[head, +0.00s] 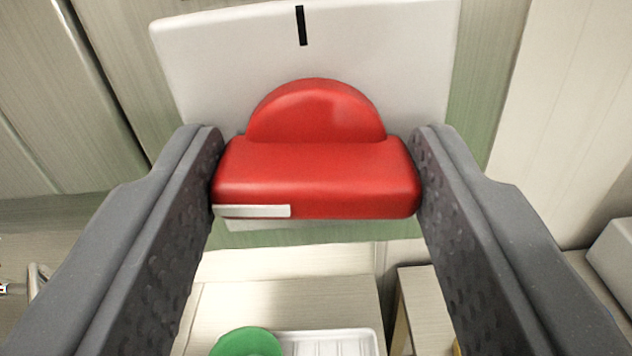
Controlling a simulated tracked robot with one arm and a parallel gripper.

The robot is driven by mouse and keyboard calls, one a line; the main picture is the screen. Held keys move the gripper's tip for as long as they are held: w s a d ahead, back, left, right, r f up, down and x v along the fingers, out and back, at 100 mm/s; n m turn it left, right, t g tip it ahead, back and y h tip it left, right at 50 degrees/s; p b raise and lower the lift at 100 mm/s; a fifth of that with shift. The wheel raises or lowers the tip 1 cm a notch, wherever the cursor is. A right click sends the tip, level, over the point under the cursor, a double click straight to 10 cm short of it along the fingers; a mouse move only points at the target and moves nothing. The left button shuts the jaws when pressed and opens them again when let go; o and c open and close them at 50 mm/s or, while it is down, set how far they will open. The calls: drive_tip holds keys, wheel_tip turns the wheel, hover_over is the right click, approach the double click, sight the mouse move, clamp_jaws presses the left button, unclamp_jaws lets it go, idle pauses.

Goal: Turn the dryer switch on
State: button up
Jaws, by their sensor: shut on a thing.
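The dryer switch is a red knob (316,178) with a wide bar handle and a rounded disc behind it. It sits on a white plate (390,50) that has a short black mark (301,25) near its top. A white stripe (252,211) marks the lower left edge of the bar, which lies about level across the picture. My gripper (316,170) is shut on the bar, with one dark grey finger touching each end.
Below are a wooden surface (255,300), a green round thing (247,342) and a white ribbed tray (335,343), partly cut off. A pale box-like thing (612,255) stands at the right edge. A metal fitting (38,280) shows at the left edge.

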drive_tip(key=m, duration=0.4)
drive_tip(key=m+p, duration=0.1)
drive_tip(key=m, duration=0.3)
drive_tip(key=shift+f+m, duration=0.1)
drive_tip(key=shift+m, duration=0.3)
drive_tip(key=m, duration=0.4)
drive_tip(key=shift+f+p, duration=0.15)
drive_tip(key=shift+p, duration=0.2)
drive_tip(key=shift+d+m, duration=0.1)
drive_tip(key=shift+m, duration=1.8)
drive_tip(key=shift+o, duration=0.2)
drive_tip(key=shift+f, duration=0.2)
drive_tip(key=o, duration=1)
drive_tip(key=shift+r, duration=0.1)
drive_tip(key=shift+c, duration=0.2)
drive_tip(key=shift+s+r, duration=0.1)
drive_tip(key=shift+s, duration=0.05)
drive_tip(key=s+a+b, duration=0.1)
drive_tip(key=s, duration=1.2)
drive_tip(key=shift+s+a, duration=0.15)
drive_tip(key=shift+s, duration=0.1)
